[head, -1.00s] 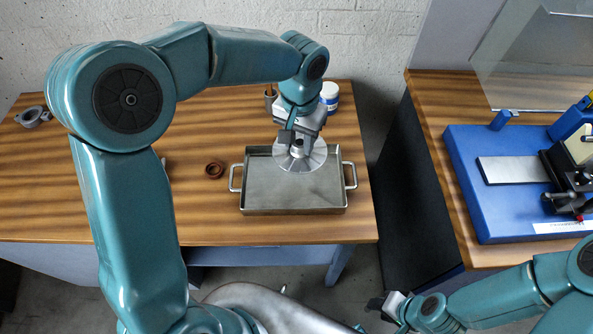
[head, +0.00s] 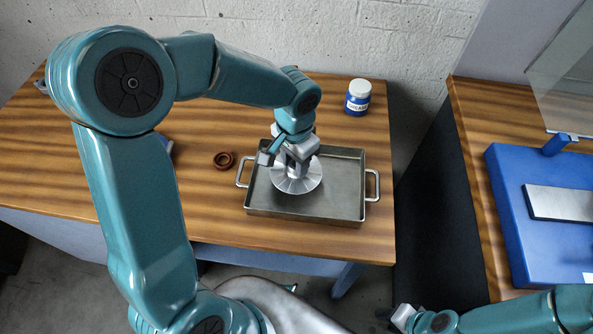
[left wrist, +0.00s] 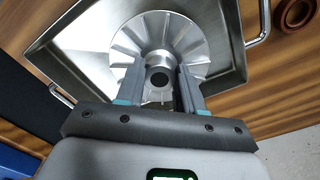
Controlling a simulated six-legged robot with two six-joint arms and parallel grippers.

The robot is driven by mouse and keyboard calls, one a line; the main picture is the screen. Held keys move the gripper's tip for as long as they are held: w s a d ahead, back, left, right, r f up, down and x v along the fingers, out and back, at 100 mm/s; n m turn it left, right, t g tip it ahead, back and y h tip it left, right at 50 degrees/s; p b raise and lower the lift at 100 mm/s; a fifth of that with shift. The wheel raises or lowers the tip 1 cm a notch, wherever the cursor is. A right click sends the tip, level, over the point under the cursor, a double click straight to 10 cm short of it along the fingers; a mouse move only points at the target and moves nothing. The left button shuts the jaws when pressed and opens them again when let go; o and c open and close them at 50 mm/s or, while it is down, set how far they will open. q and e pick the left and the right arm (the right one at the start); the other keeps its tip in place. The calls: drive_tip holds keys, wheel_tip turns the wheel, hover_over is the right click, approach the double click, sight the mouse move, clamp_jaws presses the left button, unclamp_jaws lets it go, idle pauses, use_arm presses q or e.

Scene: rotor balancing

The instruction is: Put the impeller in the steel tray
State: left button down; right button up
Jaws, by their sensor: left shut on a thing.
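The impeller (head: 303,186), a silvery bladed disc with a central hub, is over the floor of the steel tray (head: 345,196), inside its rim as seen from above. My left gripper (head: 293,164) is shut on the impeller's hub. In the left wrist view the two fingers (left wrist: 159,80) stand on either side of the hub, and the impeller (left wrist: 158,37) lies within the outline of the tray (left wrist: 82,62). I cannot tell whether the disc touches the tray floor.
A brown ring (head: 223,160) lies left of the tray and a white-and-blue jar (head: 358,97) stands behind it. The tray has a handle at each side. A second table at right holds a blue base (head: 515,225). The wooden table's left part is mostly clear.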

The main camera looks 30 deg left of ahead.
use_arm(q)
drive_tip(key=f, duration=0.4)
drive_tip(key=shift+s+d+f, duration=0.1)
drive_tip(key=shift+s, duration=0.1)
drive_tip(key=shift+w+f, duration=0.2)
drive_tip(key=shift+s, duration=0.25)
drive_tip(key=shift+f+b, duration=0.15)
drive_tip(key=shift+b, duration=0.25)
drive_tip(key=c, duration=0.7)
unclamp_jaws()
drive_tip(key=shift+w, duration=0.2)
drive_tip(key=shift+s, duration=0.1)
use_arm(e)
drive_tip(key=shift+s+f, duration=0.25)
drive_tip(key=shift+s, duration=0.05)
